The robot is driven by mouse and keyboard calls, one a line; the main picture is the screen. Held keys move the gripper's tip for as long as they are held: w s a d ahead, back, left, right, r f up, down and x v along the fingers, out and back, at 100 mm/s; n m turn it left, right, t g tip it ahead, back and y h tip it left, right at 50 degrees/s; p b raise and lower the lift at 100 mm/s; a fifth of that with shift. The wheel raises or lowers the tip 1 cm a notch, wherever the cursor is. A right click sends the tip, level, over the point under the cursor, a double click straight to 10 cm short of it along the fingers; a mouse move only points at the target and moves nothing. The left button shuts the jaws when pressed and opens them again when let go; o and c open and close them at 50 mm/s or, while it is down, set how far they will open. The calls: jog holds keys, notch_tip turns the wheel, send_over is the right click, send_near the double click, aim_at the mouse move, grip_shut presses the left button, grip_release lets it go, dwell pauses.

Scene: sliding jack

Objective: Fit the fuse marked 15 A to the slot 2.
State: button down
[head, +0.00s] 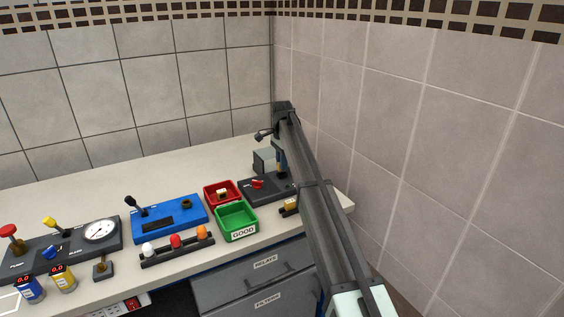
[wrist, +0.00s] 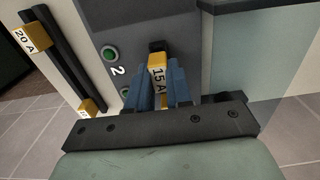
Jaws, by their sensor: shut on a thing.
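My gripper (wrist: 160,86) is shut on the yellow fuse marked 15 A (wrist: 157,76), which sits between its blue fingers in the wrist view. The fuse's far end is at a dark slot-like part (wrist: 157,46) on a grey panel (wrist: 140,22). I cannot tell whether the fuse is inside it or only in front of it. The marking 2 (wrist: 118,71) and a green round lamp or button (wrist: 110,53) are just left of the fuse.
A dark rack (wrist: 62,65) at left holds a yellow fuse marked 20 A (wrist: 32,40) and another yellow fuse (wrist: 91,107). In the head view, red (head: 215,187) and green (head: 237,232) bins and a blue console (head: 175,223) stand to the left. A tiled wall is close on the right.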

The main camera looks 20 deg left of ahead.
jog(key=shift+f, duration=0.75)
jog(key=c, duration=0.9)
grip_release()
jog(key=shift+c, duration=0.2)
jog(key=shift+r, duration=0.1)
notch_tip(320, 180, up, 14)
jog(key=shift+f, duration=0.2)
